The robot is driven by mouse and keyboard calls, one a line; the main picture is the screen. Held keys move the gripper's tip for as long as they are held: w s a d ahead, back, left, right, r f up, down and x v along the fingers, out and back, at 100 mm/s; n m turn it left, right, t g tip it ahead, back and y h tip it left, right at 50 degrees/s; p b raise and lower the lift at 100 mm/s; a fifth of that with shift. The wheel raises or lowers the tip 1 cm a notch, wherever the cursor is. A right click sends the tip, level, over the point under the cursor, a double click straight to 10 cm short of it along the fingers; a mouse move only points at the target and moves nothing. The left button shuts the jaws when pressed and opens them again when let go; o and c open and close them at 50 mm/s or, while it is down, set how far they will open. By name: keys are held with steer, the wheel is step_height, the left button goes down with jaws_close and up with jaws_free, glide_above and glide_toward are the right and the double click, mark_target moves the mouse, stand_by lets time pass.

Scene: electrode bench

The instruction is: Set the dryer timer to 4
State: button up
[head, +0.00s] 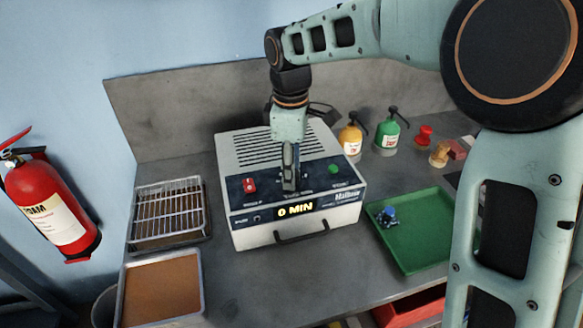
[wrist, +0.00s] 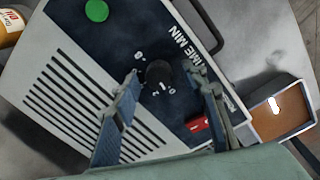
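The dryer (head: 247,151) is a pale box with a dark control panel, standing on the bench. Its display (head: 296,209) reads 0 MIN. The timer knob (wrist: 158,76) is round and black, with small white marks around it in the wrist view. My gripper (head: 290,184) points down at the panel and hides the knob in the head view. In the wrist view its two fingers (wrist: 162,74) stand apart on either side of the knob, with gaps showing. I cannot tell how far above the panel the fingertips are.
The panel has a red switch (head: 249,185) left of my gripper and a green button (head: 334,169) right of it. A wire rack (head: 168,208) and brown tray (head: 160,289) lie left. A green tray (head: 424,238) and bottles (head: 388,134) are right.

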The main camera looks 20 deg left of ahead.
jaws_close()
steer(key=m, duration=0.3)
steer(key=shift+m, duration=0.4)
steer(key=m, duration=0.4)
steer(key=shift+w+m+p, duration=0.15)
steer(key=shift+m+p, duration=0.15)
steer(key=m, duration=0.3)
steer(key=shift+r, duration=0.1)
steer(key=shift+w+m, duration=0.1)
steer(key=shift+m, duration=2)
